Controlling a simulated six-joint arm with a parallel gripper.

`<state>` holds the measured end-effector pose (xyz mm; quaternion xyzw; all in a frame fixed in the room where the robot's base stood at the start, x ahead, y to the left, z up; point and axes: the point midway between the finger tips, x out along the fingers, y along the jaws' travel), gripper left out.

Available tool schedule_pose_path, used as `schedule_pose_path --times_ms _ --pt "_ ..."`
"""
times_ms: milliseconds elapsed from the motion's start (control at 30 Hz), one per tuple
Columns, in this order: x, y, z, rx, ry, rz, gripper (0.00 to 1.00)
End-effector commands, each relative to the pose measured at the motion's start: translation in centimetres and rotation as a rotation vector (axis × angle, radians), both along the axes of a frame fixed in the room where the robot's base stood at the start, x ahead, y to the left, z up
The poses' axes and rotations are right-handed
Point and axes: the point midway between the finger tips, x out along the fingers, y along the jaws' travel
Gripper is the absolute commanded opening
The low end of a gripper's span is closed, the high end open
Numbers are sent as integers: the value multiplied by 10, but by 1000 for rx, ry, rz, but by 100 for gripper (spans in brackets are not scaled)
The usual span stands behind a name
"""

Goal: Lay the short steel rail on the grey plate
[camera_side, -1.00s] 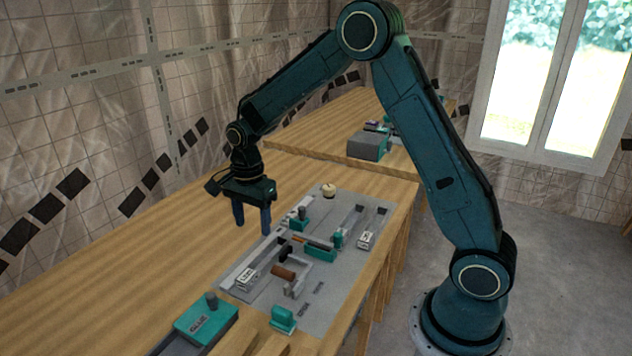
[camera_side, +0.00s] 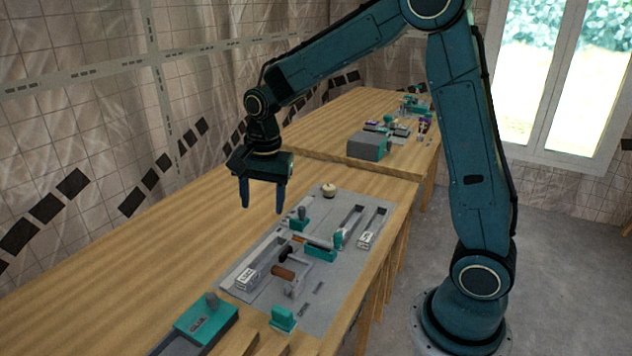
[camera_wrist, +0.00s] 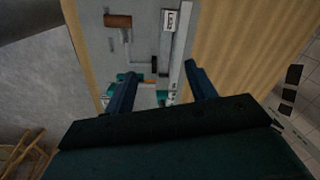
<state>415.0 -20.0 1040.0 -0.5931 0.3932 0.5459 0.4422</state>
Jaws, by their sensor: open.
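The grey plate (camera_side: 325,278) lies along the near edge of the wooden bench. A pale, narrow steel rail (camera_wrist: 181,52) lies flat along one long edge of the plate. Its strip shows faintly at the plate's left side in the side view (camera_side: 238,270). I cannot tell its exact contact with the plate. My gripper (camera_side: 262,209) is open and empty, pointing down, clearly above the bench and plate. In the wrist view, its blue fingers (camera_wrist: 160,72) stand apart over the plate's edge, and the rail's far part runs between them.
A labelled block (camera_side: 247,278), a brown cylinder (camera_side: 284,272), teal clamps (camera_side: 320,252) and a round pale knob (camera_side: 329,190) stand on the plate. A grey box (camera_side: 368,145) stands behind. The bench left of the plate is clear.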

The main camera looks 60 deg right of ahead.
Motion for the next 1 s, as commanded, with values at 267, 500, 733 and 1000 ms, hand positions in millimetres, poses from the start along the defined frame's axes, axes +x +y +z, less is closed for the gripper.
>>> schedule_pose_path --times_ms 267,500,733,1000 --pt "-49 7 53 -48 -96 274 56" --pt "-95 12 84 -105 -168 508 56" --pt "-141 15 102 -175 -235 730 56" --pt "-193 18 110 -274 -302 984 56"
